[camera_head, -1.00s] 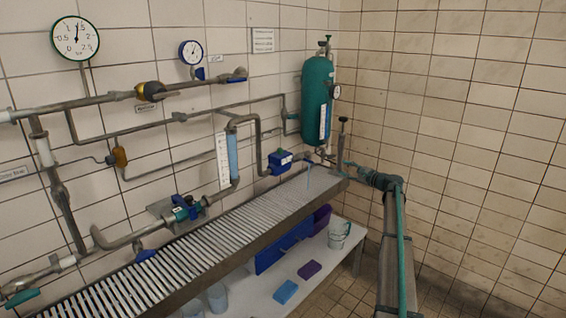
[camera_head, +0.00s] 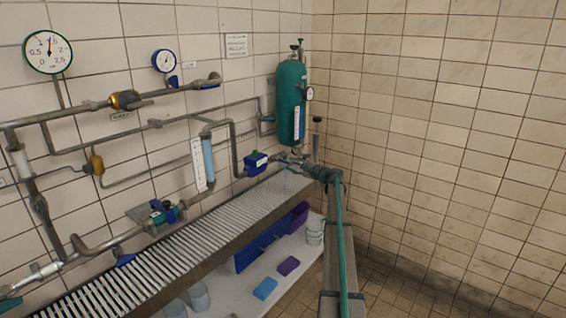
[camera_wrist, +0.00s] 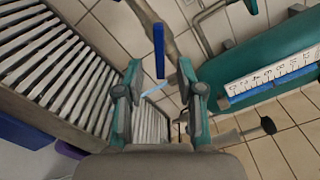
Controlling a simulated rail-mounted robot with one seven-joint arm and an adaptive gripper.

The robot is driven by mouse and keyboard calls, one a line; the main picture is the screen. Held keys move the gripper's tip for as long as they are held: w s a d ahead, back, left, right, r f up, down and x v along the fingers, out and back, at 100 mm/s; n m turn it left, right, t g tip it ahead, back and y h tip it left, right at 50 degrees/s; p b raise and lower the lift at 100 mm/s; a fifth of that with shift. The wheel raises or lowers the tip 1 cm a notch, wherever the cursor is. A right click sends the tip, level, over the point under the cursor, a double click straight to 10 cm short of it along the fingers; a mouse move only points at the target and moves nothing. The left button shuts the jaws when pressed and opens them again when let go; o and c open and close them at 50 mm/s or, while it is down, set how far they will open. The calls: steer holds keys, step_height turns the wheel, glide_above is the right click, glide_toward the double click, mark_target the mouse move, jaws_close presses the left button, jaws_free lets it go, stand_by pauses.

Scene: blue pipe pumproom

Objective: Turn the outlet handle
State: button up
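A narrow blue handle (camera_wrist: 158,52), which looks like the outlet handle, hangs below a grey pipe in the wrist view. It stands near the gap between the fingertips of my gripper (camera_wrist: 159,76), slightly ahead of them. My gripper is open, with teal fingers on either side and nothing held. A thin light-blue stream (camera_wrist: 154,89) shows just below the handle; it also runs down to the rack in the head view (camera_head: 285,181). In the head view my gripper (camera_head: 302,164) is at the pipe end below the green tank (camera_head: 291,104), and it hides the handle there.
The slatted rack (camera_head: 150,262) runs along the wall under the pipes. A blue box (camera_head: 256,164) sits on the pipe left of my gripper. The green tank is close at the right in the wrist view (camera_wrist: 250,60). The tiled wall at right is bare.

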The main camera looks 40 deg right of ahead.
mark_target(286, 163)
steer(key=x, duration=0.5)
steer(key=shift+w+a+p, duration=0.1)
steer(key=shift+w+p, duration=0.05)
steer(key=shift+p, duration=0.2)
jaws_close()
